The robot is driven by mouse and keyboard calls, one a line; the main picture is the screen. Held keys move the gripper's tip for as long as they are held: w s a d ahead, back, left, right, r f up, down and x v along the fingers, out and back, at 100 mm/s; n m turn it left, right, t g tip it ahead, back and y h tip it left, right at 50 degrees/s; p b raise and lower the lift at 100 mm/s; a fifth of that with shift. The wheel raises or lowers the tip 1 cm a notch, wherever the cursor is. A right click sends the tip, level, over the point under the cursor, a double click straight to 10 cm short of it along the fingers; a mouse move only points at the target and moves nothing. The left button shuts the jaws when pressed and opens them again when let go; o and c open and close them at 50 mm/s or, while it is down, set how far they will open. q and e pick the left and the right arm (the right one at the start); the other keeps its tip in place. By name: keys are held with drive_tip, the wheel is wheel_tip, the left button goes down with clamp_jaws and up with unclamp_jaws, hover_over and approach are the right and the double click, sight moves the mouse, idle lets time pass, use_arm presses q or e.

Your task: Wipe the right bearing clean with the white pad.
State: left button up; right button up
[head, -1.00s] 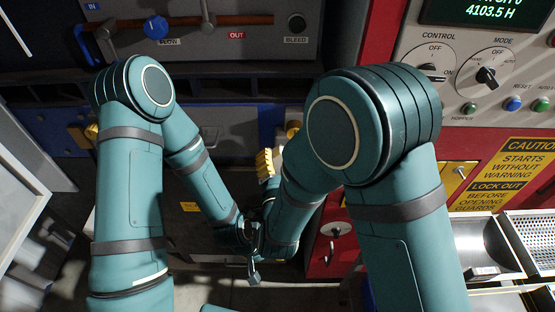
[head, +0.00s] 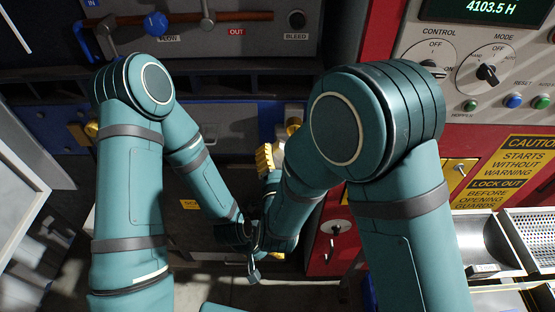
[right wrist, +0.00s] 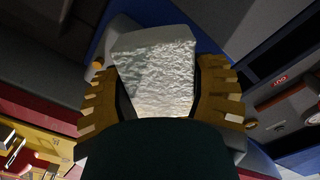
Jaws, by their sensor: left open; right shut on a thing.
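My right gripper (head: 266,158) has yellow fingers and hangs near the blue machine front in the head view. In the right wrist view my right gripper (right wrist: 160,92) is shut on the white pad (right wrist: 158,72), a crinkled pale block between its fingers. A light grey part shows behind the pad; whether they touch cannot be told. The right bearing (head: 293,128), brass-coloured in a pale housing, is just above and right of the right gripper. The pad is hidden in the head view. My left gripper (head: 253,271) is open and empty, low in the middle.
Another brass bearing (head: 92,129) sits at the left of the blue front. A red control cabinet (head: 382,30) stands at right. Metal trays (head: 485,243) lie at lower right. A pale panel (head: 22,205) is at the left edge. My two forearms cross close together.

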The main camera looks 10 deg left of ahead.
drive_tip(key=shift+w+a, duration=0.1)
drive_tip(key=shift+w, duration=0.45)
drive_tip(key=shift+w+d+b, duration=0.15)
drive_tip(key=shift+d+b, duration=0.45)
drive_tip(key=shift+d, duration=0.3)
drive_tip(key=shift+w+d+b, duration=0.1)
drive_tip(key=shift+d+b, duration=0.5)
drive_tip(key=shift+d, duration=0.3)
drive_tip(key=shift+s+a+b, duration=0.15)
drive_tip(key=shift+a+b, duration=0.8)
drive_tip(key=shift+b, duration=0.6)
drive_tip(key=shift+s+a+b, duration=0.1)
drive_tip(key=shift+a+b, duration=0.8)
drive_tip(key=shift+b, duration=0.6)
